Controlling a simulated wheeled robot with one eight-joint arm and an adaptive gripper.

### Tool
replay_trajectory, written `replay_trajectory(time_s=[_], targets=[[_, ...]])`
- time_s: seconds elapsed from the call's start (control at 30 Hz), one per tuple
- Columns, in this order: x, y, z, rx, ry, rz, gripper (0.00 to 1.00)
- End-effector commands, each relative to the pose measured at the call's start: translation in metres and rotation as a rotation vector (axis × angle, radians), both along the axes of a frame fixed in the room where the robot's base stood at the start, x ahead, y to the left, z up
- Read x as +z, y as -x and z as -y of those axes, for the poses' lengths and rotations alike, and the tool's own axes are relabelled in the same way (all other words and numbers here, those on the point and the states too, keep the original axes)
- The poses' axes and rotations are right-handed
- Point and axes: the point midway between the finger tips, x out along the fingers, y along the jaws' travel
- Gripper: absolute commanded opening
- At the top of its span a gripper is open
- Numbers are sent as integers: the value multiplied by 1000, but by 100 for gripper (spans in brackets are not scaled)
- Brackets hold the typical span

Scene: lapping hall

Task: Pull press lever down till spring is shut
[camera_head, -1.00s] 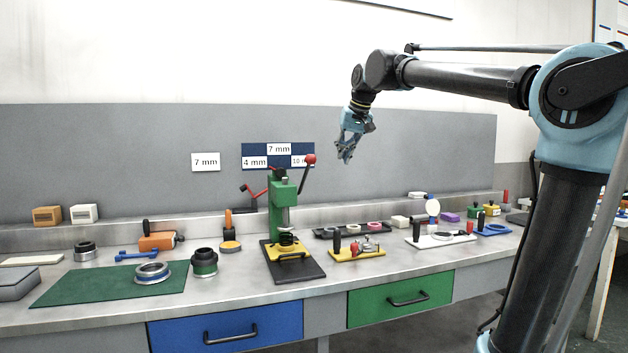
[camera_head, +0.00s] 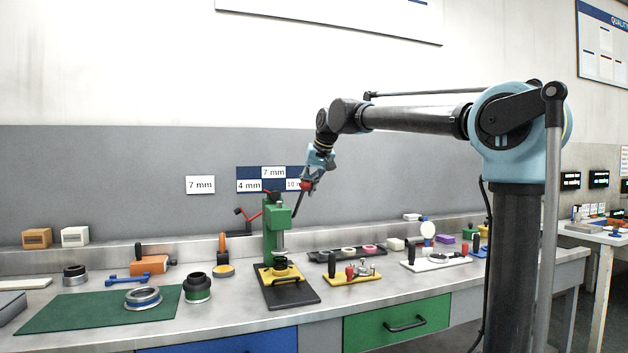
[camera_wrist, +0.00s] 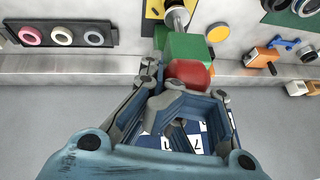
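The green press (camera_head: 277,222) stands on a black base with a yellow plate on the bench. Its dark lever (camera_head: 299,203) slants up to the right and ends in a red knob (camera_head: 306,186). My gripper (camera_head: 309,181) is at the knob, above and right of the press. The spring cannot be made out clearly.
Right of the press stand a yellow fixture (camera_head: 350,277), a dark tray with rings (camera_head: 347,252) and a white fixture (camera_head: 436,263). To the left are a black and green cup (camera_head: 198,288) and a green mat (camera_head: 70,312). Wall labels (camera_head: 249,186) hang behind the press.

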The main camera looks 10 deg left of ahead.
Motion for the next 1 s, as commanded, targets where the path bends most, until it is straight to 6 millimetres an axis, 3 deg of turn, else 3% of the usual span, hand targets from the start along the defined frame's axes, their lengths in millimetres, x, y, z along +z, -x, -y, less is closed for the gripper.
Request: replay_trajectory(time_s=[0.2, 0.4, 1.0], targets=[[-34, 2, -5, 1, -3, -3, 0], [-52, -1, -11, 7, -5, -11, 0], [-44, 11, -3, 0, -3, 2, 0]])
